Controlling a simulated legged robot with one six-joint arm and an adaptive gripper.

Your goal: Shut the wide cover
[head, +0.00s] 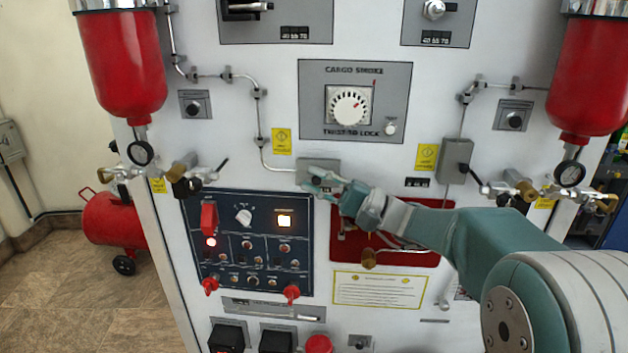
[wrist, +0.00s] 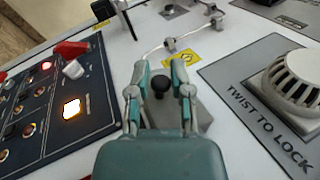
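A broad red cover (head: 208,217) is at the upper left of the dark blue switch panel (head: 262,222). It also shows in the wrist view (wrist: 72,49), where it appears to stand out from the panel, raised. No label names it as the wide cover. My gripper (head: 314,182) is to the right of the panel, in front of a small grey plate (head: 319,165), apart from the red cover. In the wrist view its two fingers (wrist: 160,75) are spread with a gap. A black knob (wrist: 160,86) shows between them; I cannot tell whether they touch it.
A white knob (head: 243,215) is right of the red cover. Smaller red parts (head: 291,293) stick out at the panel's bottom. A thin pipe (head: 262,130) runs above my gripper. A brass-ended valve (head: 186,172) juts out at the left. The cargo smoke dial (head: 349,108) is above.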

